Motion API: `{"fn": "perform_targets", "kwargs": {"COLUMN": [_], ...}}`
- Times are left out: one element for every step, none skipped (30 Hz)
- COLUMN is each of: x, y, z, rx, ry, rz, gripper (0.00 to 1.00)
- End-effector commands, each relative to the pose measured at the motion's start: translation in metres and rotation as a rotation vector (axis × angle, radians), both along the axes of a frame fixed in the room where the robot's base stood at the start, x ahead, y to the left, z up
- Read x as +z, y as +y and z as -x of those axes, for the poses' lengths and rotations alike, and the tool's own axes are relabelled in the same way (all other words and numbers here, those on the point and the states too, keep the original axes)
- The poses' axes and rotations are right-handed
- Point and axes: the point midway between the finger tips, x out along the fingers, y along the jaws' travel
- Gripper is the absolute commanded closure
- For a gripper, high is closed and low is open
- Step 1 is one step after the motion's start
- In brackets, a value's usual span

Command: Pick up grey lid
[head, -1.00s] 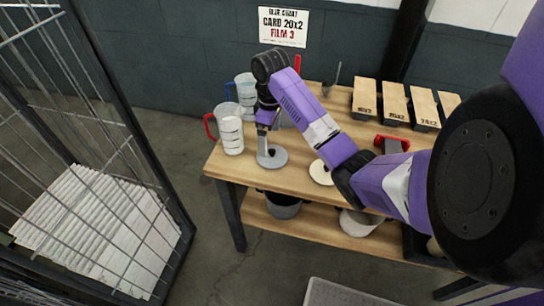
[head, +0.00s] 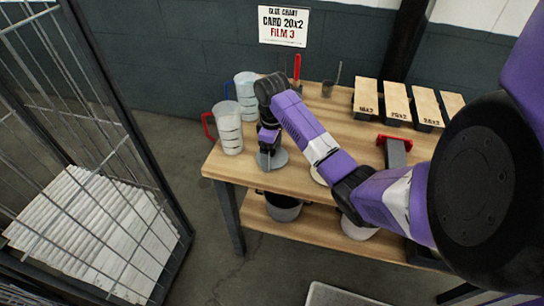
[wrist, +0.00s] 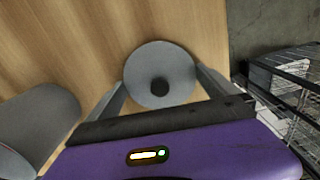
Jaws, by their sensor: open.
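The grey lid (head: 272,160) is a flat disc lying on the wooden table near its left front edge. In the wrist view the lid (wrist: 160,62) shows from above with a dark round knob (wrist: 159,87) in its middle. My gripper (head: 269,152) points down over the lid in the head view and hides part of it, including the knob. In the wrist view my gripper (wrist: 160,85) is open, with one finger on each side of the knob and nothing held. I cannot tell whether the fingers touch the lid.
A jug with a red handle (head: 228,128) and one with a blue handle (head: 246,96) stand behind on the left. A pale lid, mostly hidden by my arm, lies to the right. Labelled boxes (head: 397,104) sit at the back right. A dark pot (head: 284,208) is on the lower shelf.

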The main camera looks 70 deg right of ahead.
Motion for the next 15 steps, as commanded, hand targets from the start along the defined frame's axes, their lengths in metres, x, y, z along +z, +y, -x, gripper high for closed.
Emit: {"fn": "perform_targets", "kwargs": {"x": [0.0000,0.0000,0.0000,0.0001,0.0001,0.0001,0.0002,0.0002,0.0002,0.0003,0.0003,0.0003,0.0004,0.0004,0.0005], "y": [0.0000,0.0000,0.0000,0.0000,0.0000,0.0000,0.0000,0.0000,0.0000,0.0000,0.0000,0.0000,0.0000,-0.0001,-0.0001], "z": [0.0000,0.0000,0.0000,-0.0001,0.0000,-0.0001,-0.0001,-0.0001,-0.0001,-0.0001,-0.0001,-0.0001,-0.0001,-0.0001,-0.0001], "rx": [0.000,0.000,0.000,0.000,0.000,0.000,0.000,0.000,0.000,0.000,0.000,0.000,0.000,0.000,0.000], "ry": [0.000,0.000,0.000,0.000,0.000,0.000,0.000,0.000,0.000,0.000,0.000,0.000,0.000,0.000,0.000], "rz": [0.000,0.000,0.000,0.000,0.000,0.000,0.000,0.000,0.000,0.000,0.000,0.000,0.000,0.000,0.000], "gripper": [0.02,0.02,0.06,0.12,0.18,0.26,0.31,0.37,0.44,0.44,0.44,0.44,0.44,0.44,0.44]}}
